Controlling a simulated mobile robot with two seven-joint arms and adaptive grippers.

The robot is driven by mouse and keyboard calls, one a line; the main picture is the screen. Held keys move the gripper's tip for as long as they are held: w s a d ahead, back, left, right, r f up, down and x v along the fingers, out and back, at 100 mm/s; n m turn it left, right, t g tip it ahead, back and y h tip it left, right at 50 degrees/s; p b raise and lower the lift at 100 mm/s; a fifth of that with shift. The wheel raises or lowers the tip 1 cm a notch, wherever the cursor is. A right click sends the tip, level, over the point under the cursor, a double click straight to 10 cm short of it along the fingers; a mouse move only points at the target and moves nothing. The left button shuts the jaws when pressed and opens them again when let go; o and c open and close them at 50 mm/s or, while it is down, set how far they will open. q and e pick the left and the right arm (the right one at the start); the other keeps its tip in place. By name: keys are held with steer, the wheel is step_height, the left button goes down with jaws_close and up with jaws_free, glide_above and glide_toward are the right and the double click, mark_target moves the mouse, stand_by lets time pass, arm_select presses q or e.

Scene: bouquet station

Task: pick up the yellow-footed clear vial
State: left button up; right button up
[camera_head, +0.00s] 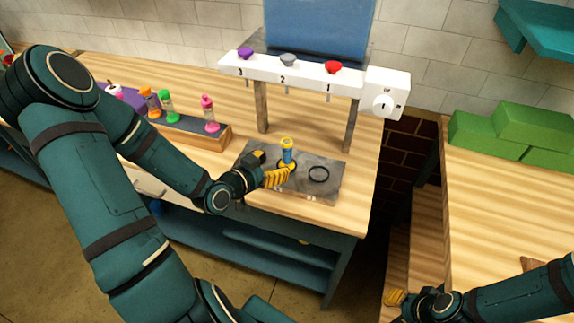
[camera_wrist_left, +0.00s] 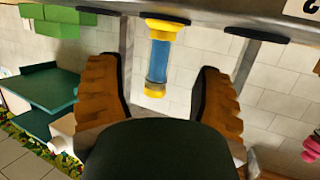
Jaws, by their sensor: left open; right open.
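The yellow-footed vial (camera_head: 287,151) stands upright on the grey plate (camera_head: 328,193) below the dispenser, with a yellow top and blue showing in its clear body. In the left wrist view the vial (camera_wrist_left: 158,60) appears upside down, its yellow foot at the top. My left gripper (camera_head: 280,176) is open at the vial's lower part. In its wrist view the fingers (camera_wrist_left: 160,95) lie on either side of the vial with gaps, not gripping it; fingers partly hide the vial's foot in the head view. My right gripper (camera_head: 396,297) is open and empty at the lower right.
The dispenser (camera_head: 290,69) with purple, grey and red knobs and a dial box (camera_head: 386,95) stands over the plate. An empty dark ring (camera_head: 318,174) lies right of the vial. A wooden rack (camera_head: 205,137) holds orange, green and pink vials. Green blocks (camera_head: 520,130) sit on the right table.

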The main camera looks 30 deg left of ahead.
mark_target(283, 158)
arm_select(q)
steer(key=shift+x, duration=3.25)
steer(key=shift+r, duration=0.1)
jaws_close()
